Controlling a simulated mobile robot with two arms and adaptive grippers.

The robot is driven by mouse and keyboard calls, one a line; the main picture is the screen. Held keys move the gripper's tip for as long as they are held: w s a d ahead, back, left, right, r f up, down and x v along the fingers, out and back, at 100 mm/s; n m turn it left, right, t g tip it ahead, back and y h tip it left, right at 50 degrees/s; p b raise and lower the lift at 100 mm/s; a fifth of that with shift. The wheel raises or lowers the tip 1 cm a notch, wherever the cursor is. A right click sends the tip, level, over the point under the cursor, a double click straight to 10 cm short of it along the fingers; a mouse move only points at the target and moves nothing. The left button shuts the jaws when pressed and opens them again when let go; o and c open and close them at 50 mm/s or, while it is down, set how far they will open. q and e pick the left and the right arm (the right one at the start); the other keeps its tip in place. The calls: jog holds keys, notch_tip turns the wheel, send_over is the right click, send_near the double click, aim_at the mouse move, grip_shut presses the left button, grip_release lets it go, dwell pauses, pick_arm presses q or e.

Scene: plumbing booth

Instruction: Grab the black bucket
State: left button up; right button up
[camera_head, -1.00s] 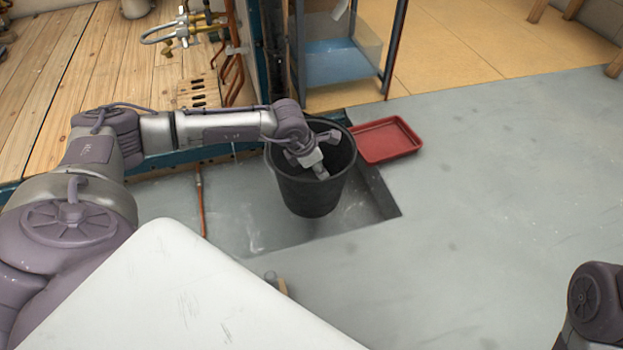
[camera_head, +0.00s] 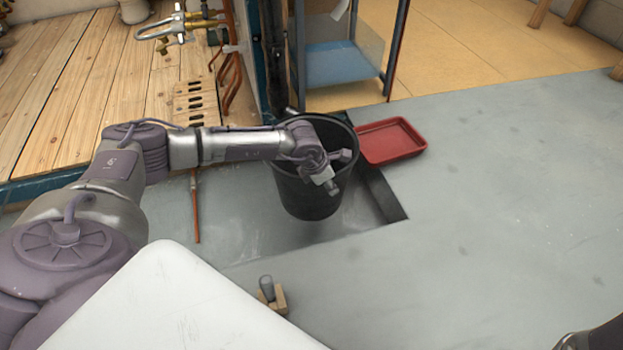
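The black bucket (camera_head: 303,200) stands upright at the recess in the grey floor, in the middle of the head view. My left gripper (camera_head: 338,172) is over the near right part of the bucket's rim. Its two fingers show spread apart, one toward the inside of the bucket and one in front of its wall. I cannot tell whether either finger touches the bucket. My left arm crosses over the bucket's left side and hides part of its rim and inside. My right gripper is out of view.
A red tray (camera_head: 408,150) lies just right of the bucket. Behind stand a blue-shelved rack (camera_head: 345,65) and copper pipes (camera_head: 230,75) by a wooden wall (camera_head: 60,90). A small wooden block (camera_head: 279,300) is near the front.

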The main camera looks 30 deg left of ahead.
pick_arm(q)
grip_shut()
dwell(0.3)
jog(key=shift+r, duration=0.2)
